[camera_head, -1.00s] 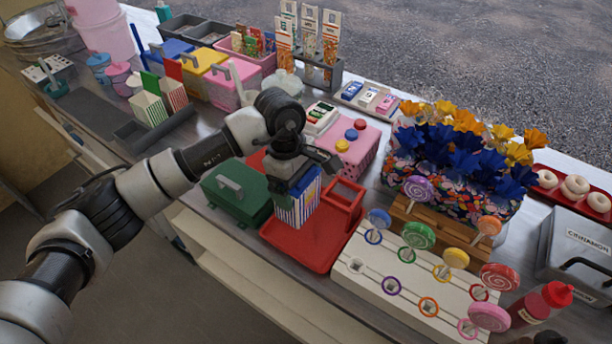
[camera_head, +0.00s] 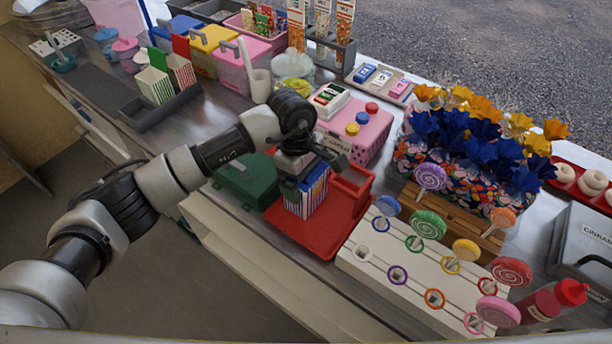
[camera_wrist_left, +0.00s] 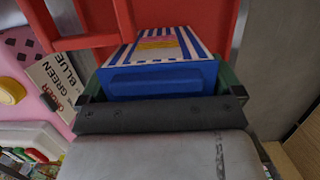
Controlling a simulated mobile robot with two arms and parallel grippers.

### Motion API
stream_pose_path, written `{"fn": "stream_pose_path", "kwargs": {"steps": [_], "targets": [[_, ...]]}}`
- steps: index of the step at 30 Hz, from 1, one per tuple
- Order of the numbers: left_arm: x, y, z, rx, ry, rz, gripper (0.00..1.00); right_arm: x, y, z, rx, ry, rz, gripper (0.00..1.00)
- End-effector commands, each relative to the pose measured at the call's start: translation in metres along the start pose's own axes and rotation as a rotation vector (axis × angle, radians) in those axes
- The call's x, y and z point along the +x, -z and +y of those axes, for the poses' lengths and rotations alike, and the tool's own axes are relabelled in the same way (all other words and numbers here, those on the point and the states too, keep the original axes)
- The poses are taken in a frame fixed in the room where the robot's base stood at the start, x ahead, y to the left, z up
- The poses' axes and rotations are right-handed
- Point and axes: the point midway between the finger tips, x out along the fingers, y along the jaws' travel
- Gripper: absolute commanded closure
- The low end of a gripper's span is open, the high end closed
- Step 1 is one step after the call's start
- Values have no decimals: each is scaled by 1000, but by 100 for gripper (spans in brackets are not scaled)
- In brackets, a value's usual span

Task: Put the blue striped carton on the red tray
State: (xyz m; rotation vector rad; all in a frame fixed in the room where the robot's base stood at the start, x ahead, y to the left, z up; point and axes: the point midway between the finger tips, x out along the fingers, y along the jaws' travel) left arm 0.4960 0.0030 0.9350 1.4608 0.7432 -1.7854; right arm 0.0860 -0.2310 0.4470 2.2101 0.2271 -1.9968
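The blue striped carton (camera_head: 305,197) has white and blue stripes and stands roughly upright over the left part of the red tray (camera_head: 322,242). In the head view its base meets the tray floor or hovers just above it; I cannot tell which. My left gripper (camera_head: 300,168) is above it, with its fingers on either side of the carton's top. In the left wrist view the carton (camera_wrist_left: 160,78) fills the space between the dark fingers of the left gripper (camera_wrist_left: 162,92), with the red tray (camera_wrist_left: 190,14) beyond. My right gripper is not in view.
A green lidded box (camera_head: 246,184) stands left of the tray, and a pink dotted box (camera_head: 362,140) behind it. A white lollipop stand (camera_head: 385,270) is close on the right. A red open holder (camera_head: 350,188) occupies the tray's back right; the tray's front is bare.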

Motion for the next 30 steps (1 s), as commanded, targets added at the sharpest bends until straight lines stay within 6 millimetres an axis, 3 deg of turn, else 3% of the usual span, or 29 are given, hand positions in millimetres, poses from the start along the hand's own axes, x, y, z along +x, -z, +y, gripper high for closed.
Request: {"fn": "stream_pose_path", "kwargs": {"steps": [12, 24, 30], "targets": [[-9, 0, 1, 0, -4, 1, 0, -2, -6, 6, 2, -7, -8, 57], [-91, 0, 1, 0, -5, 3, 0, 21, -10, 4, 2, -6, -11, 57], [-117, 0, 0, -1, -2, 2, 0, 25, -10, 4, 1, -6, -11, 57]]}}
